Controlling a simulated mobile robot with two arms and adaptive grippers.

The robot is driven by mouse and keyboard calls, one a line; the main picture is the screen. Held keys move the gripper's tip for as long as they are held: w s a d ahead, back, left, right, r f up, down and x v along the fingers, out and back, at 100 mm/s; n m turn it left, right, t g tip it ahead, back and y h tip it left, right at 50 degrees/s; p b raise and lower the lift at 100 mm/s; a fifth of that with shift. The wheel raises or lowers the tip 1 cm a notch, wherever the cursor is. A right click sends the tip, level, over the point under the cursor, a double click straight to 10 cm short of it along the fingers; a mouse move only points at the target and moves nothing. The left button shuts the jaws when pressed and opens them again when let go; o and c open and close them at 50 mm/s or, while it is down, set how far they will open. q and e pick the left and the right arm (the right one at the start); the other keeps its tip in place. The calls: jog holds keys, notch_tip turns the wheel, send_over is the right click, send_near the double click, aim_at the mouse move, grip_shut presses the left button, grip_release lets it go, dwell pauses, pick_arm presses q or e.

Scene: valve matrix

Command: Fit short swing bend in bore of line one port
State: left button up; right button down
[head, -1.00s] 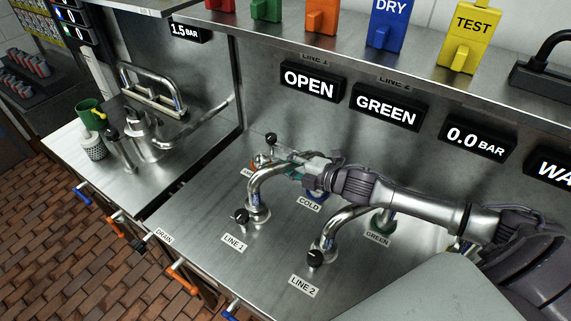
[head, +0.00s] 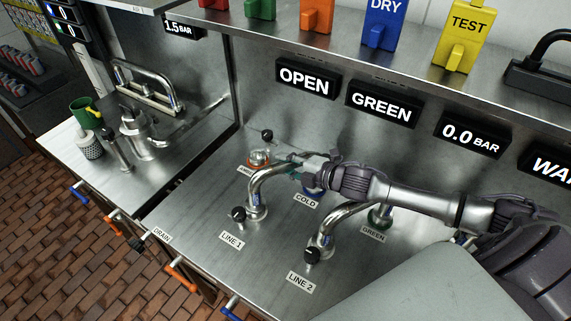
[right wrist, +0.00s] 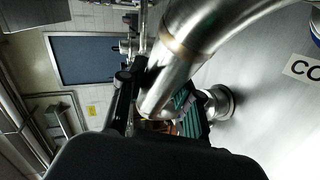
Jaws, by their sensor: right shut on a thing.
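A short polished bend (head: 262,182) stands at the LINE 1 port (head: 256,212), its lower end at the port collar; how deep it sits in the bore I cannot tell. Its upper part arches back and right to my right gripper (head: 296,167), which is shut on it. In the right wrist view the bend (right wrist: 185,60) shows large as a curved pipe between a black finger and the green-padded finger of my right gripper (right wrist: 165,105). My left gripper is not in view.
A second bend (head: 338,218) stands at LINE 2, reaching the green port (head: 380,215). The amber port (head: 258,158) and the partly hidden blue cold port (head: 312,190) lie behind the LINE 1 bend. Black knobs (head: 238,214) stand beside the ports. A shelf (head: 340,55) overhangs behind.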

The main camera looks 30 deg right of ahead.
jog(key=shift+w+d+r+p, duration=0.1)
jog(key=shift+w+r+p, duration=0.1)
jog(key=shift+p, duration=0.1)
jog(key=shift+a, duration=0.35)
dwell(0.7)
jog(key=shift+s+f, duration=0.1)
jog(key=shift+f, duration=0.35)
jog(key=c, duration=0.7)
grip_release()
jog(key=shift+f, duration=0.1)
jog(key=shift+s, duration=0.1)
jog(key=v, duration=1.2)
jog(key=shift+a, duration=0.2)
